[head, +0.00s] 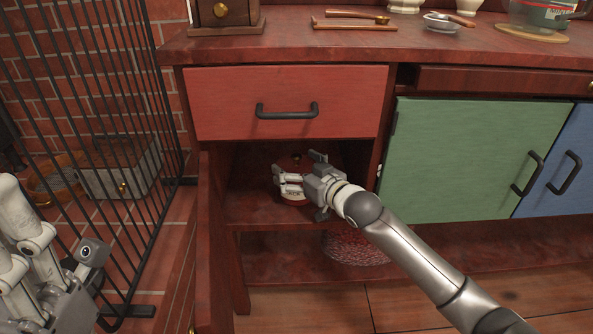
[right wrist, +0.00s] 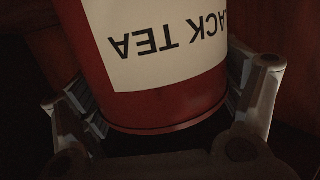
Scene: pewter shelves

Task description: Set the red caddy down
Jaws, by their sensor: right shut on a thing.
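The red caddy (head: 291,162) is in the open compartment below the red drawer, partly covered by my right gripper. In the right wrist view the caddy (right wrist: 170,107) fills the middle, with a cream label reading "BLACK TEA" upside down in the picture. My right gripper (head: 297,174) is shut on the caddy, with a finger on each side. The caddy is over the compartment's shelf board (head: 255,203); I cannot tell whether its base touches the board. Part of my left gripper (head: 38,245) shows at the lower left, and its jaws are unclear.
The red drawer (head: 230,100) is closed above the compartment. An open door (head: 213,250) stands at its left side. A green door (head: 465,150) and a blue door (head: 570,165) are closed at right. A woven item (head: 352,250) lies on the lower shelf. A black grille (head: 95,110) stands left.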

